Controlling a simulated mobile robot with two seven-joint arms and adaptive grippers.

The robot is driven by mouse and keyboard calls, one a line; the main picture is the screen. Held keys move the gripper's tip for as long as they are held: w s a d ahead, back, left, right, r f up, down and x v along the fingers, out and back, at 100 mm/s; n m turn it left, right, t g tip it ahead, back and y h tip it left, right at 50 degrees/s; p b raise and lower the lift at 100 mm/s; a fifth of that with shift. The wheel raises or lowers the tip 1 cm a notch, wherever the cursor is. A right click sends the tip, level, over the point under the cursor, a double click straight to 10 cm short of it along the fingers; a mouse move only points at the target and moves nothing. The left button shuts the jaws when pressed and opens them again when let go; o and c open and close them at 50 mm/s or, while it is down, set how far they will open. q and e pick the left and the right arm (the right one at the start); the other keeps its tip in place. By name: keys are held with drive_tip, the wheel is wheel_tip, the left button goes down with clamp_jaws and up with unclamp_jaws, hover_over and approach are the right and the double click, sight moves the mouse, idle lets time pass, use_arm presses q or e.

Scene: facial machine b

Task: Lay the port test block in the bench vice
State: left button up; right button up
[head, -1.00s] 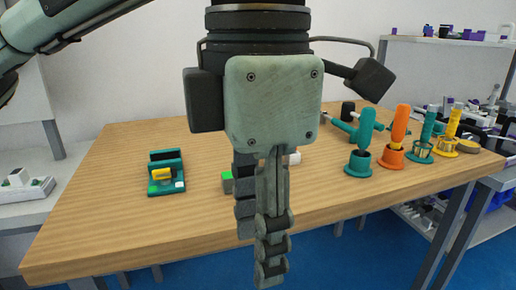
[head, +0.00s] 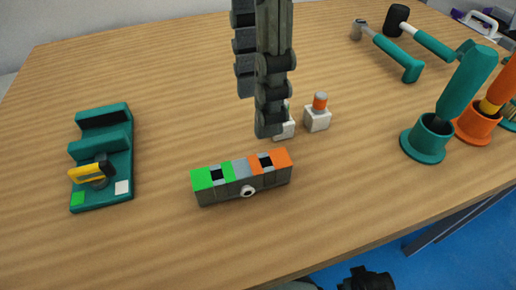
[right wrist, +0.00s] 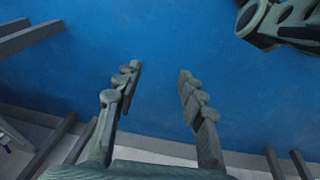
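The port test block (head: 240,178) lies on the wooden bench in the head view. It is a grey bar with a green left end, an orange right end, dark square openings on top and a round port in front. The teal bench vice (head: 102,160) stands to its left, with two raised jaws, an empty gap between them and a yellow-and-black lever. My left gripper (head: 257,112) points down behind the block, empty. Its two fingers stand apart, one behind the other. My right gripper (right wrist: 155,85) is open and empty over blue floor in the right wrist view.
Teal (head: 423,145) and orange (head: 477,125) stands with upright tools are at the right. A teal-handled hammer (head: 425,42) lies at the back right. The bench between vice and block is clear.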

sight(258, 164)
use_arm(q)
wheel_tip(258, 164, down, 6)
drive_tip(key=b, duration=0.3)
drive_tip(key=shift+f, duration=0.25)
wheel_tip(258, 164, down, 2)
drive_tip(key=b, duration=0.2)
drive_tip(key=shift+f+b, duration=0.1)
drive_tip(key=shift+b, duration=0.25)
drive_tip(key=shift+f, duration=0.15)
use_arm(e)
wheel_tip(258, 164, up, 16)
drive_tip(key=w+t, duration=0.1)
drive_tip(key=w, duration=0.1)
drive_tip(key=shift+w+a+h, duration=0.15)
drive_tip(key=shift+w+h, duration=0.05)
drive_tip(key=shift+h, duration=0.1)
use_arm(q)
drive_tip(key=shift+c, duration=0.9)
drive_tip(key=c, duration=0.7)
clamp_jaws()
